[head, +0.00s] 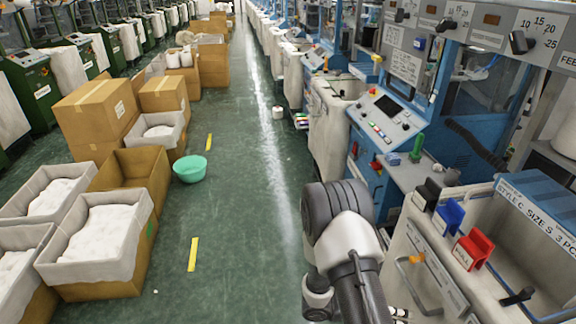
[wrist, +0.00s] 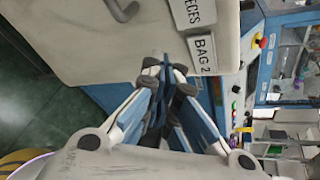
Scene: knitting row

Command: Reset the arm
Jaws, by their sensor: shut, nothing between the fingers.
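My gripper (wrist: 164,72) is shut and empty in the wrist view, its fingertips together in front of a pale bag panel (wrist: 95,45) with a handle and a label reading "BAG 2" (wrist: 203,57). I cannot tell whether the fingertips touch it. In the head view my arm reaches down at the bottom centre, and its links hide most of the gripper there.
A cream bin (head: 440,270) with clips on its rim stands right of my arm. Blue knitting machines (head: 375,130) line the right. Cartons (head: 95,112), white-filled boxes (head: 100,250) and a green basin (head: 190,170) stand left. The aisle floor (head: 235,215) between is clear.

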